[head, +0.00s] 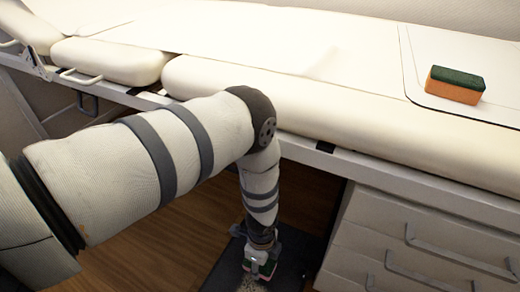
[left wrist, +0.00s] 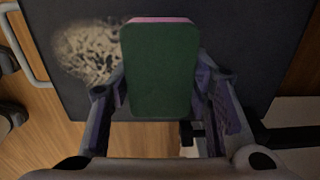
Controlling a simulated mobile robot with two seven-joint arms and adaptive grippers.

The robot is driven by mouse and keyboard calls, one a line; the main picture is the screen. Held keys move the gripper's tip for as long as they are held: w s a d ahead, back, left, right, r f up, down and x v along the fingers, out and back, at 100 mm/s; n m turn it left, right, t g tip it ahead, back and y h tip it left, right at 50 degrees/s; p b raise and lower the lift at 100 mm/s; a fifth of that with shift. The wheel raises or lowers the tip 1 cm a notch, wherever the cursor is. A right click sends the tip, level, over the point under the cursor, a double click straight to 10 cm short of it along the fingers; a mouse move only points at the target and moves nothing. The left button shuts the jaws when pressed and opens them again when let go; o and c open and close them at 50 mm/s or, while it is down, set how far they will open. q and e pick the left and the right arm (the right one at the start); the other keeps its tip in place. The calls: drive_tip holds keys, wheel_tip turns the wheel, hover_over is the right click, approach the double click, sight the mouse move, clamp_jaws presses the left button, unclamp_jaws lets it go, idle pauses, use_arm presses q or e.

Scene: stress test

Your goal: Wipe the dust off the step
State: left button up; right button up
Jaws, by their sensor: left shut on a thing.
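My left gripper (head: 260,262) is low beside the exam table, over the dark step (left wrist: 245,35). It is shut on a sponge (left wrist: 160,70) with a green face and a pink edge, held between its fingers in the left wrist view. A pale, speckled dust patch (left wrist: 88,48) lies on the step, left of the sponge in that view and partly behind it. The dust (head: 250,284) also shows at the bottom of the head view, just below the gripper. I cannot tell whether the sponge touches the step. My right gripper is not in view.
A padded cream exam table (head: 300,105) spans the head view, its side rail above my left gripper. An orange and green sponge (head: 455,85) lies on it at right. Drawers with grey handles (head: 430,245) stand right of the step. Wooden floor (head: 165,245) is left.

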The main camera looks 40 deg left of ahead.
use_arm(q)
drive_tip(key=shift+r+p, duration=1.4)
drive_tip(key=shift+r, duration=0.7)
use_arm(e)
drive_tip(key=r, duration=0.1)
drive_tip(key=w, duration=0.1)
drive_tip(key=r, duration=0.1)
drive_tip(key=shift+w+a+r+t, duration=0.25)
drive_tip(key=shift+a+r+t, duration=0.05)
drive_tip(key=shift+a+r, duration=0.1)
